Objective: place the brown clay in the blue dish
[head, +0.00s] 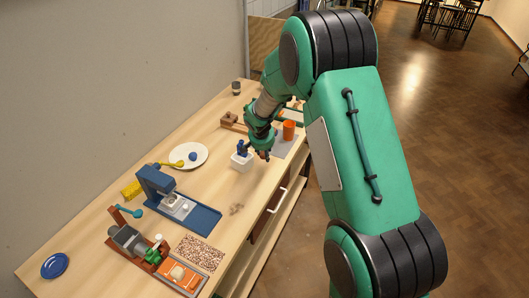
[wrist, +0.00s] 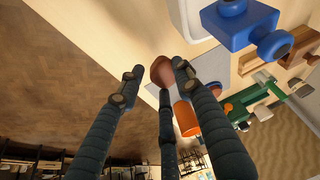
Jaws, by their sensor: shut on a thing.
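My gripper (head: 262,148) is above the right edge of the table, beside a white block-shaped container with a blue piece on it. In the wrist view my gripper (wrist: 152,80) has its fingers around the brown clay (wrist: 162,71), a small reddish-brown lump at the fingertips. The clay also shows as a small dark red spot under my fingers in the head view (head: 264,155), mostly hidden by them. The blue dish (head: 54,265) is a small round dish at the near left corner of the table, far from my gripper. It looks empty.
A white plate (head: 188,156) with a blue ball, a blue press-like device (head: 177,203), a rust-coloured device (head: 159,262) and a speckled mat (head: 200,253) lie between my gripper and the dish. An orange cup (head: 289,130) stands on a grey mat beyond my gripper.

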